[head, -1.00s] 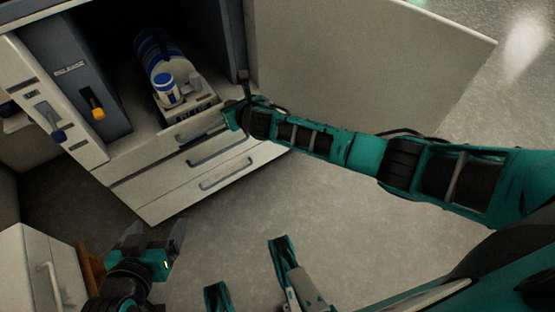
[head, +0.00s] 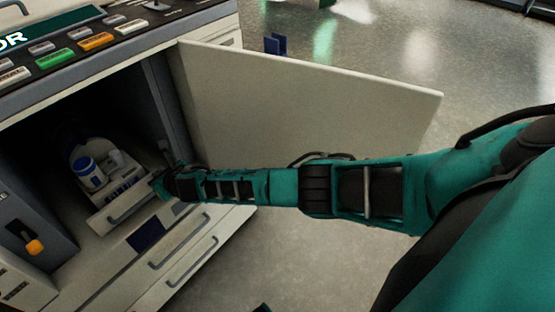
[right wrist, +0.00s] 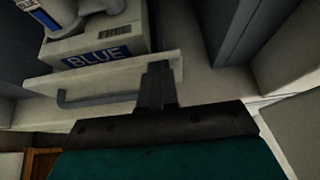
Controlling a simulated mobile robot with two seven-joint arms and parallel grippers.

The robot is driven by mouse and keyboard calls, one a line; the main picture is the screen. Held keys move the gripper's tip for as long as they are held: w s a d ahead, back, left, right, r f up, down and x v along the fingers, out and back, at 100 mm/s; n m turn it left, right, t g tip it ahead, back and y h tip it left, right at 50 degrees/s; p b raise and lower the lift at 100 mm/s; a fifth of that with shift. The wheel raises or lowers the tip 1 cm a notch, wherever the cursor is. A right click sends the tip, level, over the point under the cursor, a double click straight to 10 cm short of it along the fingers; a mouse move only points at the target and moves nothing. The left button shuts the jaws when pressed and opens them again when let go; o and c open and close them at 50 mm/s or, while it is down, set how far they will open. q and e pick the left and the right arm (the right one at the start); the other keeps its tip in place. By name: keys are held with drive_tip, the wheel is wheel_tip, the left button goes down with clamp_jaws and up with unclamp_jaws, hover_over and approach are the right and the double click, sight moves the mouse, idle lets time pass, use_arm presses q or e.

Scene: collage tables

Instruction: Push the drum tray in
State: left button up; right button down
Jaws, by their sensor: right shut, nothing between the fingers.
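The drum tray (head: 125,207) is a pale drawer with a bar handle, inside the open cabinet at the left of the head view. In the right wrist view its front panel (right wrist: 115,78) shows below a "BLUE" label (right wrist: 97,58). It carries a white container with a blue lid (head: 88,172); the drum behind is mostly in shadow. My right gripper (head: 158,183) is at the right end of the tray front. Its shut fingers (right wrist: 157,78) overlap the panel right of the handle, seemingly against it, holding nothing. My left gripper is out of view.
The open cabinet door (head: 300,110) stands to the right, beyond my right arm. Lower drawers (head: 180,255) lie under the tray. A unit with an orange lever (head: 34,247) is at the left. A button panel (head: 75,45) is above.

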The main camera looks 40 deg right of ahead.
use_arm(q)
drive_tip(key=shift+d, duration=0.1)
use_arm(e)
drive_tip(key=shift+w+a+r, duration=0.15)
drive_tip(key=shift+w+r, duration=0.15)
drive_tip(key=shift+r, duration=0.2)
drive_tip(key=s+r+m+y+p, duration=0.1)
drive_tip(key=s+r+m+p, duration=0.3)
drive_tip(key=s, duration=0.3)
drive_tip(key=s+r+m+g+p, duration=0.1)
drive_tip(key=s+r+m+p, duration=0.1)
drive_tip(key=s+m+p, duration=0.4)
drive_tip(key=s+r+m+y+p, duration=0.1)
drive_tip(key=s+r+m+p, duration=0.15)
drive_tip(key=s+m, duration=0.5)
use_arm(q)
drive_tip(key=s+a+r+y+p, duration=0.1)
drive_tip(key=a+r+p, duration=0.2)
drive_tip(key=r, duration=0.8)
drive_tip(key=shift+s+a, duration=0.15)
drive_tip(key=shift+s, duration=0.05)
use_arm(e)
drive_tip(key=s+d+r+m+h, duration=0.3)
drive_tip(key=s+d+m, duration=0.8)
drive_tip(key=m, duration=0.8)
drive_tip(key=shift+s+r, duration=0.6)
drive_tip(key=shift+r, duration=0.1)
